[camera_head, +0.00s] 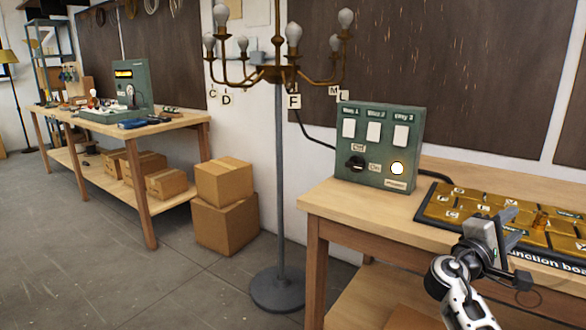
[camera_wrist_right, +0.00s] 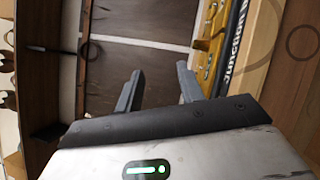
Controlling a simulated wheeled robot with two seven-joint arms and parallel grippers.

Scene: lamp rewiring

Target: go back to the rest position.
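My right gripper (camera_head: 508,228) is in front of the junction board, at the right of the head view. In the right wrist view its two grey fingers (camera_wrist_right: 158,88) stand apart with nothing between them, so it is open and empty. The yellow and black junction board (camera_head: 450,212) lies on the near wooden bench (camera_head: 345,205); part of it is hidden behind my right gripper. It also shows at the upper right of the right wrist view (camera_wrist_right: 212,45). My left gripper is not in the head view.
A green switch panel (camera_head: 378,178) with a lit white lamp stands on the near bench. A brass chandelier (camera_head: 275,75) hangs on a grey stand (camera_head: 280,200). Cardboard boxes (camera_head: 224,182) are stacked beside a far workbench (camera_head: 140,133). The floor at the left is clear.

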